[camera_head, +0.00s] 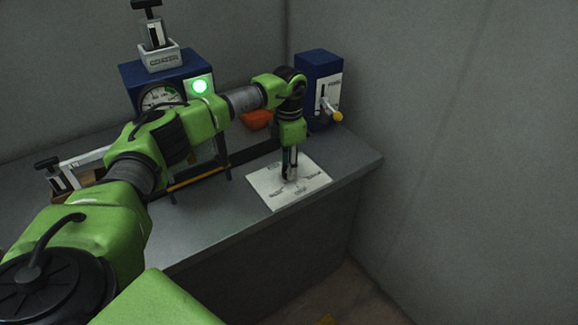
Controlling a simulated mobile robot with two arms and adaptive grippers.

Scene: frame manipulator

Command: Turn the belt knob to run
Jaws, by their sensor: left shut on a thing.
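A white panel (285,197) with small dark labels lies on the grey bench near its front edge. My left gripper (291,176) points straight down over the panel from my green arm. It is shut on the belt knob, which the fingers mostly hide. The knob's own pointing direction cannot be made out, and the labels are too small to read surely.
A blue machine with a dial (158,97) and a lit green lamp (200,87) stands behind my arm, with a grey box marked COATER (161,59) on top. A blue box (318,72) with a yellow-tipped lever (337,117) stands at the back right. An orange object (257,119) lies behind.

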